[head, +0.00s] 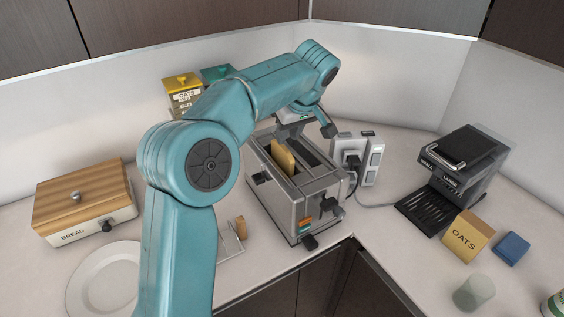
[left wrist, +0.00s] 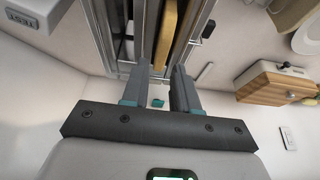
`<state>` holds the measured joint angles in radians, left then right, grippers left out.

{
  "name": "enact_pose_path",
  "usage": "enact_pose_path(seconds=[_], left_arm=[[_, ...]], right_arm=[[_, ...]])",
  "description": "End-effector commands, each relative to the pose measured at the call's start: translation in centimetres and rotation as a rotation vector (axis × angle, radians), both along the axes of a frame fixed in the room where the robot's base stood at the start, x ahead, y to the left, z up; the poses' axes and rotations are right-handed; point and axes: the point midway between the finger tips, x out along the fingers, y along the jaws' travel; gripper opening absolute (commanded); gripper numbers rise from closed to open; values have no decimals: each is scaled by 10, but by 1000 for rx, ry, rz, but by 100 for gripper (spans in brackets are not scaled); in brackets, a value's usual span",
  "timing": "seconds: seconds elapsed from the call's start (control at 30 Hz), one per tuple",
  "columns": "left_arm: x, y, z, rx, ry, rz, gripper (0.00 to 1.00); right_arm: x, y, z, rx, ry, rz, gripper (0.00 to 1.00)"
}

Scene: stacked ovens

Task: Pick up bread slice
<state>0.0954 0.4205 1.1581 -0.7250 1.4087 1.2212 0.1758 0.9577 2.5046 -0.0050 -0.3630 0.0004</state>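A tan bread slice (head: 284,158) stands upright in a slot of the silver toaster (head: 318,204), its upper part sticking out. My left gripper (head: 307,129) hangs over the far end of the toaster, behind the slice in the head view. In the left wrist view the gripper (left wrist: 157,88) has its two fingers apart with nothing between them. The slice (left wrist: 168,32) shows beyond the fingertips there, and the toaster (left wrist: 112,28) lies around it. My right gripper is in neither view.
A bread box (head: 83,205) and white plate (head: 104,278) stand left. A small brown piece (head: 240,227) beside a wire rack is partly behind my arm.

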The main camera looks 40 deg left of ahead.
Motion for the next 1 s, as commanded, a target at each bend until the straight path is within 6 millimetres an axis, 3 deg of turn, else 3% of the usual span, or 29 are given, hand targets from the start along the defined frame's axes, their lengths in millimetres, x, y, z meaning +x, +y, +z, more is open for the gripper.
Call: enact_pose_path(seconds=[0.17,0.5,0.77,0.83,1.0], left_arm=[[2,6,-12,-1,1,1,29],[6,26,-55,0,2,2,29],[7,27,-59,0,1,1,29],[7,27,-59,0,1,1,6],[7,26,-58,0,0,1,3]], right_arm=[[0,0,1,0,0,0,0],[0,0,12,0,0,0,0],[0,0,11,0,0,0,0],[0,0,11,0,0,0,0],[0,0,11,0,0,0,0]])
